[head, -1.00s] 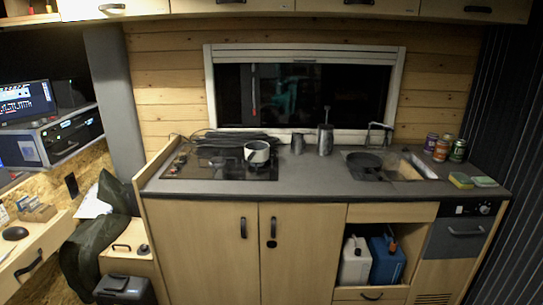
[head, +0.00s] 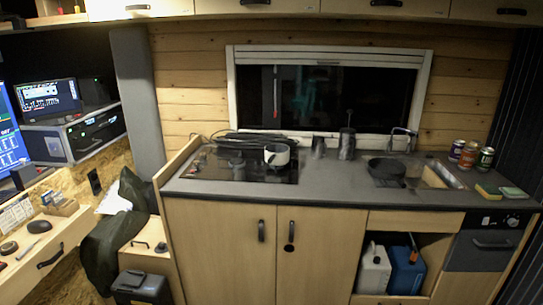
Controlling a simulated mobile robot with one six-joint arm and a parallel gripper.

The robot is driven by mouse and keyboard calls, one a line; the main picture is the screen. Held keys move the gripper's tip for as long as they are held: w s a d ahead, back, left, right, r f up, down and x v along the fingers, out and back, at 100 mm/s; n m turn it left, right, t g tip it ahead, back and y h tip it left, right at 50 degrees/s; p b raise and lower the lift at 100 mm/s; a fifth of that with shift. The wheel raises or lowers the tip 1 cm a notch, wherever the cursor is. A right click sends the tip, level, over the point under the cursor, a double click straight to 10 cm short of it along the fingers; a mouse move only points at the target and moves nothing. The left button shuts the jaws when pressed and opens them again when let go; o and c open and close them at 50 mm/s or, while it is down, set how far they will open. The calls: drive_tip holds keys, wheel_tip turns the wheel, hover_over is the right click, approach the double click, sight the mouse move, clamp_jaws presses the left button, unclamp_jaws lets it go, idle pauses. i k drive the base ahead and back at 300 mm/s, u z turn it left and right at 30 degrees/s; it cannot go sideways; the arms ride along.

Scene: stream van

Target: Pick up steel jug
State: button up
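Two grey metal vessels stand upright on the dark counter (head: 330,178) in front of the window. The shorter one (head: 318,147) is on the left, and the taller one (head: 347,145) has a thin rod rising from its top. The shorter one looks like the steel jug, but both are small and blurred, so I cannot tell for sure. My gripper is not in view.
A light pot (head: 277,155) sits on the black hob (head: 240,168) to the left. A dark pan (head: 387,168) is at the sink, under the tap (head: 400,136). Several cans (head: 468,155) and sponges (head: 488,191) are at the right. Bare counter lies before the vessels.

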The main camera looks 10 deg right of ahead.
sight(318, 150)
drive_tip(key=i, duration=0.85)
drive_tip(key=z, duration=0.05)
